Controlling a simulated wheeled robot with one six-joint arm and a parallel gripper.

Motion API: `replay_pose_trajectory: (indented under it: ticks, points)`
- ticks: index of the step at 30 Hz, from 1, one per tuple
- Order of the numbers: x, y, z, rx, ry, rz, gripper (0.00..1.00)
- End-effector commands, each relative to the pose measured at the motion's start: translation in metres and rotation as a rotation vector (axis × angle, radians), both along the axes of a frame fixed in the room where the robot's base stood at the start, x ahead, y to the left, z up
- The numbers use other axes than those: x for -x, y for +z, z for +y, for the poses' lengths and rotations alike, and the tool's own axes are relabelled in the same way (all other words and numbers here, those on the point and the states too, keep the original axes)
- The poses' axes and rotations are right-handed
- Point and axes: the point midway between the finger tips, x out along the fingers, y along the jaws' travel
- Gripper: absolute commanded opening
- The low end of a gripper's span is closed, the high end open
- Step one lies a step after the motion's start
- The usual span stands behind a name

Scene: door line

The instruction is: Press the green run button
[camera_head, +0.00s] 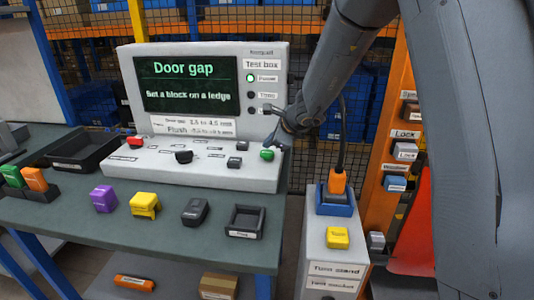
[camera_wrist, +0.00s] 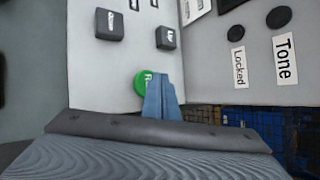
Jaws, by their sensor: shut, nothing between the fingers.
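The green run button (camera_head: 267,155) is on the right end of the light grey sloped console panel (camera_head: 200,173). In the wrist view the green button (camera_wrist: 145,81) shows just left of my fingertips, which hide part of it. My gripper (camera_head: 281,142) is shut and empty, with its tips beside the button at its upper right in the head view. I cannot tell whether the fingertips touch the button. The screen (camera_head: 187,84) above the panel reads "Door gap" and "Set a block on a ledge".
A red button (camera_head: 135,141) and dark keys sit elsewhere on the panel. Purple (camera_head: 104,198), yellow (camera_head: 145,204) and dark (camera_head: 195,211) blocks and a small black tray (camera_head: 246,222) stand in front. A stand (camera_head: 329,262) with an orange plug (camera_head: 337,182) is at the right.

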Motion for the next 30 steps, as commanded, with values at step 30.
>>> replay_pose_trajectory:
  ticks: [30]
  points:
    - [0.0, -0.0093, 0.0, 0.0, 0.0, 0.0, 0.0]
